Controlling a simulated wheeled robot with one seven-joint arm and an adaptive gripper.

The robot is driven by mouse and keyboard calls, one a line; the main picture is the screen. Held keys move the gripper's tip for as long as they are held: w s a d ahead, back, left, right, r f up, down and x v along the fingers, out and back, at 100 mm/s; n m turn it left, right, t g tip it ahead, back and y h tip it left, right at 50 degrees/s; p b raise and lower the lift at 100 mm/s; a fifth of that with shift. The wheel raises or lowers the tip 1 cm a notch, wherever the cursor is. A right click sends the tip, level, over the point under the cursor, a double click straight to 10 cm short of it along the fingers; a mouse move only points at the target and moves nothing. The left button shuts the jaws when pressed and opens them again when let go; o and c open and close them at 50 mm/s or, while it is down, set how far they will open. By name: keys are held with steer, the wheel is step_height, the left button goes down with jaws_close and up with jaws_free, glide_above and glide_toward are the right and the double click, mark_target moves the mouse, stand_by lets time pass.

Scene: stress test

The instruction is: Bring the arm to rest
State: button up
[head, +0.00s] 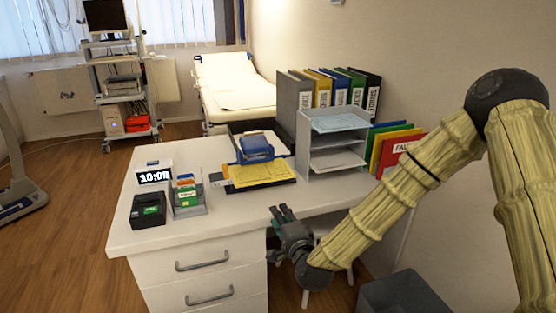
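My arm (405,190) comes in from the right and is wrapped in a pale yellow ribbed cover with dark joints. It bends at a high elbow and slopes down to the left. My gripper (280,212) is at its lower end, in front of the front edge of the white desk (130,238), right of the drawers. The fingers point up and to the left. They are small and dark here, and I cannot tell how far apart they are. A small teal patch shows beside the gripper; I cannot tell what it is.
On the desk are a digital clock (154,175), a black card reader (148,210), a card holder (188,195), a clipboard (262,173), a paper tray (335,163) and binders (340,88). A grey bin (398,293) stands below my arm. Floor on the left is mostly open.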

steer(key=s+d+f+n+g+h, duration=0.1)
steer(key=s+d+f+n+g, duration=0.15)
steer(key=s+f, duration=0.55)
steer(key=s+d+f+n+g, duration=0.25)
steer(key=s+f, duration=0.25)
steer(key=f, duration=0.7)
steer(key=s+d+f+n+g+h, duration=0.2)
steer(key=s+d+f+n+g, duration=0.3)
steer(key=s+f, duration=0.8)
steer(key=s+d+f+n+g+h, duration=0.1)
steer(key=s+d+f+n+g, duration=0.15)
steer(key=s+d, duration=0.45)
steer(key=s+d+f+n+g+h, duration=0.1)
steer(key=s+d+g, duration=0.25)
steer(key=s, duration=0.85)
step_height(320, 180, up, 14)
steer(key=p, duration=1.3)
steer(key=shift+s+d+h+p, duration=0.3)
steer(key=shift+d+p, duration=0.05)
steer(key=shift+d, duration=0.05)
